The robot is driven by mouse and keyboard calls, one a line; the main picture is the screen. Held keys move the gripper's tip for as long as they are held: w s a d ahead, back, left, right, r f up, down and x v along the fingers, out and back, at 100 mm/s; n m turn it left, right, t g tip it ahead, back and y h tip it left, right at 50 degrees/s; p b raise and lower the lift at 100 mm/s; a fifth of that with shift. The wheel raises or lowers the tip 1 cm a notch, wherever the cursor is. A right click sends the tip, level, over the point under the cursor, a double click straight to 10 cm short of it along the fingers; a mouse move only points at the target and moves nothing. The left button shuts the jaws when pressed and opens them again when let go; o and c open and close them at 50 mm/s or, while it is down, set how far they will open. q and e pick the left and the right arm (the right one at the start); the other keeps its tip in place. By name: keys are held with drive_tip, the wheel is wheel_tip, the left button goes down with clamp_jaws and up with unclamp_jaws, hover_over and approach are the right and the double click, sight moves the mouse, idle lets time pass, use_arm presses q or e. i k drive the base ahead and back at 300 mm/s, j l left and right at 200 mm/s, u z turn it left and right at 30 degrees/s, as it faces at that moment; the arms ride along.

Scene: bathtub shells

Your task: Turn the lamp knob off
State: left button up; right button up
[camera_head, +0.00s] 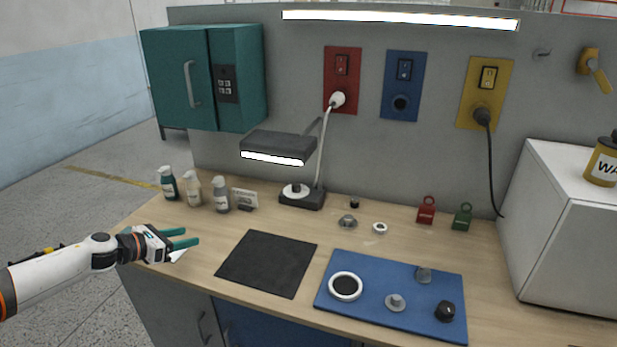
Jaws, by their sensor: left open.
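The desk lamp (278,147) stands at the back of the wooden table. Its dark head has a glowing white strip on the front, so it is lit. The lamp knob (296,188) is a small grey knob on a white disc, on top of the dark lamp base (304,201). My left gripper (190,237) is open with teal fingers, over the table's left front part. It is well to the left of the lamp and nearer the front, touching nothing that I can make out. My right gripper is not in view.
Spray bottles (193,188) and a small sign (244,198) stand left of the lamp. A black mat (267,263) lies in front of it. A blue mat (350,265) with several knobs lies to the right. Red and green padlocks (426,211) stand at the back right.

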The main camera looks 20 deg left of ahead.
sight(296, 186)
drive_tip(key=i+l, duration=0.2)
drive_tip(key=i, duration=0.25)
drive_tip(key=i+l, duration=0.2)
drive_tip(key=i, duration=0.3)
